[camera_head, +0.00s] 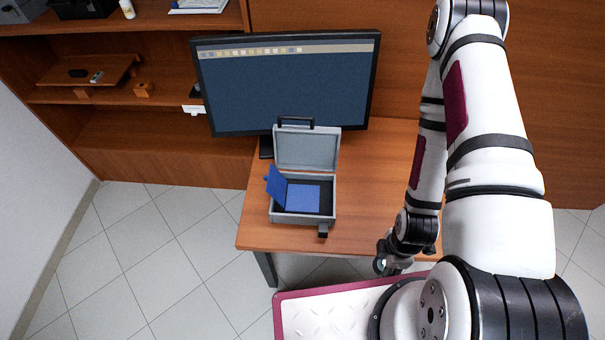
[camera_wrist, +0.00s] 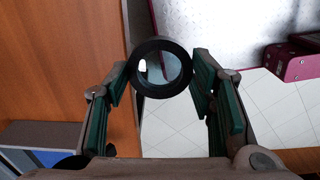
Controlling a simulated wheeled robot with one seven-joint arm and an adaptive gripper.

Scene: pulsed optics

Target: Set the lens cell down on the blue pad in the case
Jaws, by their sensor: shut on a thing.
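The lens cell (camera_wrist: 137,80), a black ring around clear glass, is between the green-padded fingers of my gripper (camera_wrist: 156,88) in the wrist view. My gripper is shut on it. In the head view my gripper (camera_head: 388,264) hangs low at the table's right front edge, and the lens cell is hard to make out there. The grey case (camera_head: 303,219) stands open on the table, lid raised at the back. The blue pad (camera_head: 303,198) lies flat inside it, with a blue flap (camera_head: 277,186) standing tilted at its left. My gripper is right of and nearer than the case.
A large monitor (camera_head: 285,85) stands behind the case on the wooden table (camera_head: 375,200). Shelves (camera_head: 150,135) with small items are at the left. The table right of the case is clear. My white base deck with a maroon rim is in front.

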